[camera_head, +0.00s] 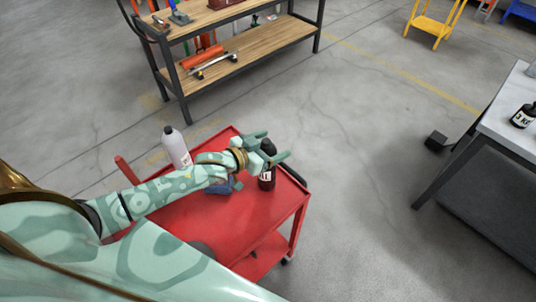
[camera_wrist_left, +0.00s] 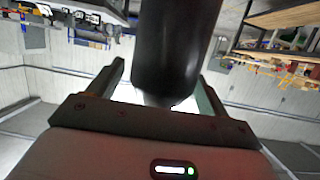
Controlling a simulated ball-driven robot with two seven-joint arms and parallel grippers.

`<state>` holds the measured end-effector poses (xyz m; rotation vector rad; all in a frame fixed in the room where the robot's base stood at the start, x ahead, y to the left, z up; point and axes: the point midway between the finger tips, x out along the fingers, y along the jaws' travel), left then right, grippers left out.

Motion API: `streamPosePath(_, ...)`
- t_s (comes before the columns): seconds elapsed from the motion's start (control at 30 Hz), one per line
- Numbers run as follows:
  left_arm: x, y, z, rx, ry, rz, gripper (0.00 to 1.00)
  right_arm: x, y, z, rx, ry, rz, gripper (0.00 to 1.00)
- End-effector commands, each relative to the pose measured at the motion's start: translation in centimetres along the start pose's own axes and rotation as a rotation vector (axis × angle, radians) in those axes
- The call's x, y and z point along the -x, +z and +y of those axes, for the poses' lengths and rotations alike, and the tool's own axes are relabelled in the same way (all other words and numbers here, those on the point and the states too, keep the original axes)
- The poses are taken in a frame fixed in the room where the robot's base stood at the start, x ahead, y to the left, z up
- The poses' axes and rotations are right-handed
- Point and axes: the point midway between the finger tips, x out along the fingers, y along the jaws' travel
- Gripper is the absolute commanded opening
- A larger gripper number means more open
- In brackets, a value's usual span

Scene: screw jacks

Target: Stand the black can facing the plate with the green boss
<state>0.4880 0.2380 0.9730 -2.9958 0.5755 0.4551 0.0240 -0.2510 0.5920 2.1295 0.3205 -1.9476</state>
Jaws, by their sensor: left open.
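A black can (camera_head: 267,180) with a label stands upright near the right end of the red cart's top. My left gripper (camera_head: 273,146) reaches over the cart from the left, open, with its fingers around the can's upper part. In the left wrist view the dark body of the can (camera_wrist_left: 177,50) fills the gap between the two fingers, with light showing beside it. I cannot tell whether a finger touches it. I see no plate with a green boss in these views. My right gripper is not in view.
A white bottle (camera_head: 176,148) and a blue object (camera_head: 222,187) are on the red cart (camera_head: 180,222). A black bottle (camera_head: 523,116) stands on the pale table (camera_head: 512,92) at the right. A wooden shelf unit (camera_head: 240,62) is behind. The floor between cart and table is clear.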

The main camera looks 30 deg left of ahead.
Motion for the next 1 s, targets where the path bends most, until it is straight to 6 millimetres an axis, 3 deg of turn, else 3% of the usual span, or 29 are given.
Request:
streamPosePath(0.03,0.8,-1.8,0.3,0.003,0.001,0.002,0.78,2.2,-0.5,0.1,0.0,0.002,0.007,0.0)
streamPosePath(0.4,5.6,-6.2,3.9,0.003,0.0,0.0,0.78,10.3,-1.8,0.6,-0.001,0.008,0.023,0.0)
streamPosePath(0.6,9.1,-6.8,7.3,0.007,0.0,-0.001,0.78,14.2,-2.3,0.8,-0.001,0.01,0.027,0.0)
streamPosePath(0.8,11.4,-7.2,9.6,0.003,0.0,0.0,0.78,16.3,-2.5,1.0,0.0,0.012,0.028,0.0)
streamPosePath(1.0,12.1,-7.1,10.4,0.001,0.0,0.001,0.78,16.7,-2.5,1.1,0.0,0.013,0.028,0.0)
